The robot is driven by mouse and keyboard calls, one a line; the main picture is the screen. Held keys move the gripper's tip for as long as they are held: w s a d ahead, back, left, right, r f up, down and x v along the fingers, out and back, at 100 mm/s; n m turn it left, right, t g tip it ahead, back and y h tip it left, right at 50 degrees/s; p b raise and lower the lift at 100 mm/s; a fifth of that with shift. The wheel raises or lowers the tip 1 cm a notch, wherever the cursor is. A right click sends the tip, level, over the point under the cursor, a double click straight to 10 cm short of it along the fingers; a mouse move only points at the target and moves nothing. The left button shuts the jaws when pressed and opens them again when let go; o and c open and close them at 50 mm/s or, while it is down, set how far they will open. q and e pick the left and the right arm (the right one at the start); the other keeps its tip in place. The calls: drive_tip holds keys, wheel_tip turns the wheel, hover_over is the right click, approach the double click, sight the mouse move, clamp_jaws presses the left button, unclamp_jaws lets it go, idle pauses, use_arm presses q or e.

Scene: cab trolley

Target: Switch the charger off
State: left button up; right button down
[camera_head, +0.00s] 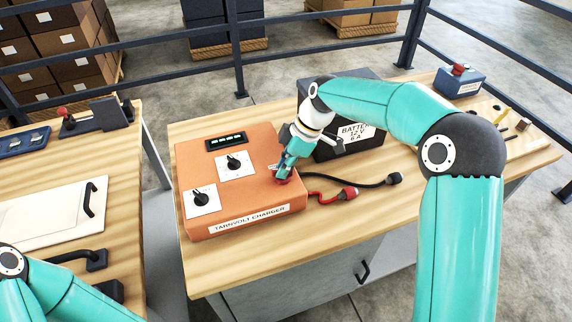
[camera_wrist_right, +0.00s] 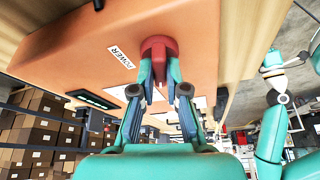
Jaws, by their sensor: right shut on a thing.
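The charger is an orange box (camera_head: 240,180) labelled TARNVOLT CHARGER on the wooden bench. Its top has a dark display (camera_head: 226,141) with lit green marks and two black knobs (camera_head: 234,163) (camera_head: 201,198) on white plates. My right gripper (camera_head: 283,173) is at the right side of the charger's top. In the right wrist view its fingers (camera_wrist_right: 160,68) are shut on the red power switch (camera_wrist_right: 160,47), beside a POWER label (camera_wrist_right: 121,57). The fingers hide part of the switch, and I cannot tell its position. My left gripper is not in view; only part of my left arm shows.
A dark battery (camera_head: 345,140) stands behind my right arm. Red and black clamps (camera_head: 348,194) (camera_head: 393,179) lie on leads right of the charger. A blue box with a red button (camera_head: 459,80) is at the far right. A second bench (camera_head: 60,180) stands left across a gap.

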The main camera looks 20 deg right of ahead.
drive_tip(key=shift+w+d+r+n+g+p, duration=0.1)
drive_tip(key=shift+n+g+p, duration=0.2)
drive_tip(key=shift+n, duration=0.55)
drive_tip(key=shift+w+n+g+p, duration=0.15)
drive_tip(key=shift+n+g, duration=0.15)
drive_tip(key=shift+n, duration=0.55)
drive_tip(key=c, duration=1.2)
unclamp_jaws()
drive_tip(key=shift+s, duration=0.1)
drive_tip(key=v, duration=1.1)
drive_tip(key=shift+d+r, duration=0.25)
drive_tip(key=shift+r, duration=0.05)
